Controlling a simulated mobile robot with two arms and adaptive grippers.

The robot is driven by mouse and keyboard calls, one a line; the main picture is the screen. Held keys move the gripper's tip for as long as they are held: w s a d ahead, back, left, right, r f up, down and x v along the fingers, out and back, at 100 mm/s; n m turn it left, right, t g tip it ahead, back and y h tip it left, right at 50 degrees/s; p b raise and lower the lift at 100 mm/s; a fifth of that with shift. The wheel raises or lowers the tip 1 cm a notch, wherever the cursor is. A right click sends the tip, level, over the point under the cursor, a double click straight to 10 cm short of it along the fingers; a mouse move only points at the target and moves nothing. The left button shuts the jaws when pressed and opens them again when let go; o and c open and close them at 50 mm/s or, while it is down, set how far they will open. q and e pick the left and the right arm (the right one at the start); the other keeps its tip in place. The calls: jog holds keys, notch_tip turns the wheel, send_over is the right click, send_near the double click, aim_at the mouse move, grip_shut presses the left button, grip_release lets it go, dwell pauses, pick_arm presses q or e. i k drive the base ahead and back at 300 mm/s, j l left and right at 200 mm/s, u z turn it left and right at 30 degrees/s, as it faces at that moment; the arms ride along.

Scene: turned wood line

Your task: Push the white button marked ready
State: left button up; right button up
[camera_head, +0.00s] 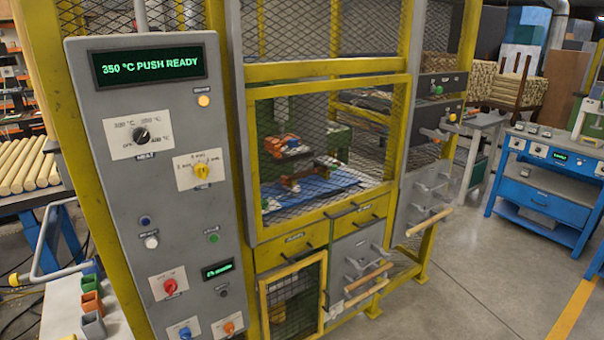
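A grey control panel (110,195) stands upright at the left of the head view. Its display (147,66) reads "350 °C PUSH READY" in green letters. A white round button (151,242) sits on the panel's lower left half, just below a dark blue button (145,221) and left of a green button (213,238). The small lettering by the white button is too small to read. A dial (141,135) and a yellow knob (202,171) are above it. Neither of my grippers shows in this view, and nothing covers the white button.
Lower on the panel are a red knob (170,286), a blue knob (185,333) and a small green-lit display (217,270). A yellow-framed mesh cage (328,72) adjoins on the right. Several small coloured holders (92,302) stand at lower left. Open floor (480,270) lies to the right.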

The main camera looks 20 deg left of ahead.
aim_at(152, 243)
jog(key=u, duration=1.25)
